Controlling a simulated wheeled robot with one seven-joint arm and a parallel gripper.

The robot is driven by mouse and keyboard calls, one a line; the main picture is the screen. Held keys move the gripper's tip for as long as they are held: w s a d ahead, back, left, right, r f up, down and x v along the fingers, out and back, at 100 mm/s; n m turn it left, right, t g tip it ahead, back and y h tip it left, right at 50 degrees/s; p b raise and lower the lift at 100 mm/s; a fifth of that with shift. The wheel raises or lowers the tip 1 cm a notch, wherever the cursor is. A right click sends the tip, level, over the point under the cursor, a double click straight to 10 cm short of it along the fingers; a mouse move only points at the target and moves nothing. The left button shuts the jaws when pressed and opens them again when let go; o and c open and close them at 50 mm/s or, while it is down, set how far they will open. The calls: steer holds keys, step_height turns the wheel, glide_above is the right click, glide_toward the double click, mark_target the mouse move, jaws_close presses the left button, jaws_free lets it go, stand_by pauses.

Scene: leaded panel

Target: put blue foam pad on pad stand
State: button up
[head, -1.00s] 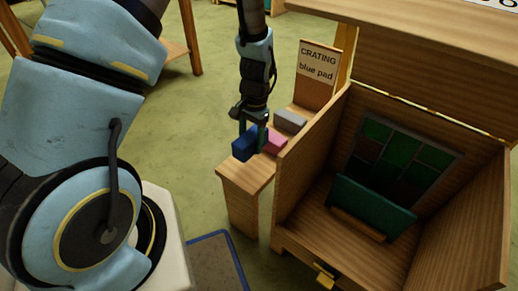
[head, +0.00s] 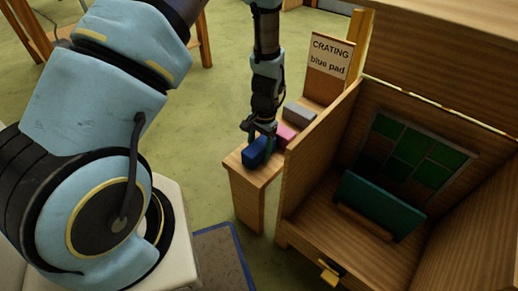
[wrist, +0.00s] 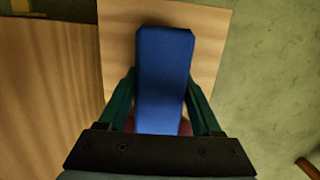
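The blue foam pad (head: 257,151) is at the near end of the narrow wooden pad stand (head: 246,175), left of the open crate. My gripper (head: 259,136) points down over it. In the wrist view the blue foam pad (wrist: 163,75) lies between the two green fingers of my gripper (wrist: 161,90), which appear to press its long sides. Pale wood of the pad stand (wrist: 205,70) shows under and beside the pad. I cannot tell for sure whether the pad's underside touches the wood.
A pink pad (head: 286,134) and a grey pad (head: 299,114) lie farther back on the stand. A sign (head: 329,58) reading "CRATING blue pad" stands behind them. The wooden crate (head: 313,160) close on the right holds a green leaded panel (head: 412,148) and a teal board (head: 380,203).

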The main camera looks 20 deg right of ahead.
mark_target(263, 141)
steer(key=o, duration=0.4)
steer(key=shift+c, duration=0.2)
steer(key=r, duration=0.4)
steer(key=d+r+p, duration=0.1)
steer(key=r, duration=0.3)
steer(key=r+p, duration=0.1)
steer(key=r, duration=0.3)
steer(key=shift+w+d+r, duration=0.15)
steer(key=shift+w+d, duration=0.15)
steer(key=shift+w, duration=0.1)
steer(key=w+a+r+n+h, duration=0.1)
steer(key=w+a+r+n, duration=0.15)
steer(key=a+r, duration=0.35)
steer(key=w+a+r+n, duration=0.2)
steer(key=a+r+n, duration=0.15)
steer(key=a, duration=0.45)
steer(key=s+a+r+n+t, duration=0.1)
steer(key=s+a+r+n, duration=0.1)
steer(key=a, duration=0.5)
steer(key=s+a+r+n+t, duration=0.1)
steer(key=s+a+r+n, duration=0.1)
steer(key=a+r, duration=0.3)
steer(key=shift+s+a+n+h, duration=0.4)
steer(key=shift+a+n, duration=0.1)
steer(key=shift+a, duration=0.45)
